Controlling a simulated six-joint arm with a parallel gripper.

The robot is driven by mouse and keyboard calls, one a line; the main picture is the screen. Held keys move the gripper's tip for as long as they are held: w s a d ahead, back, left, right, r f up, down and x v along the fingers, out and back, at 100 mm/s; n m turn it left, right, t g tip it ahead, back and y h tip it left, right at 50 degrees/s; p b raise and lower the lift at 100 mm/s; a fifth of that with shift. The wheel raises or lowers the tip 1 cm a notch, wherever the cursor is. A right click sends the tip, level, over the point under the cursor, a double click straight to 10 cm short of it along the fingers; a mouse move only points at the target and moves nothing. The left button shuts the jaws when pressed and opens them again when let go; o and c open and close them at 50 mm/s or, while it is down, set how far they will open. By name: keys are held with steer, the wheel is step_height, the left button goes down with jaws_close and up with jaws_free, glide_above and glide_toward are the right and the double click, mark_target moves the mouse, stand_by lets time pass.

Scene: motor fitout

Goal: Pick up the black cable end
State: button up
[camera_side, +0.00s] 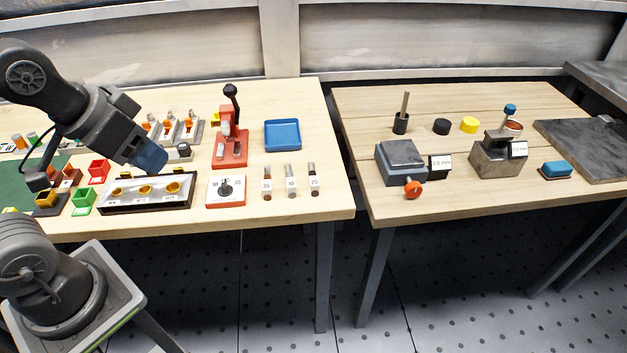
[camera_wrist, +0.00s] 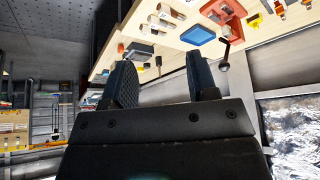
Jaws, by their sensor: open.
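My gripper (camera_side: 152,158) is above the left workbench in the side view, its blue fingertips pointing down and right, over the back of a black tray with gold-coloured cups (camera_side: 106,205). In the wrist view my gripper (camera_wrist: 160,62) shows two fingers wide apart with nothing between them. I cannot pick out the black cable end with certainty in either view; it may be hidden behind my arm or too small to tell.
A red lever press (camera_side: 230,150), a blue tray (camera_side: 282,135) and a white dial plate (camera_side: 226,191) stand right of my gripper. Small red (camera_side: 98,171) and green (camera_side: 83,201) bins are left. A gap separates the second table (camera_side: 450,205).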

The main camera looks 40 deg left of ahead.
steer(key=m+g+y, duration=0.2)
steer(key=m+y, duration=0.1)
steer(key=m, duration=2.4)
glide_above(314, 180)
steer(key=s+d, duration=0.3)
steer(key=d, duration=0.1)
step_height(314, 180, down, 12)
steer(key=x, duration=0.7)
steer(key=shift+s+a+f, duration=0.1)
steer(key=shift+s+f, duration=0.1)
steer(key=shift+f, duration=0.1)
steer(key=shift+a+x, duration=0.15)
steer(key=shift+x, duration=1.3)
steer(key=shift+a+x, duration=0.2)
steer(key=shift+x, duration=1.2)
steer(key=shift+s+r, duration=0.1)
steer(key=shift+s, duration=0.1)
steer(key=shift+c, duration=0.3)
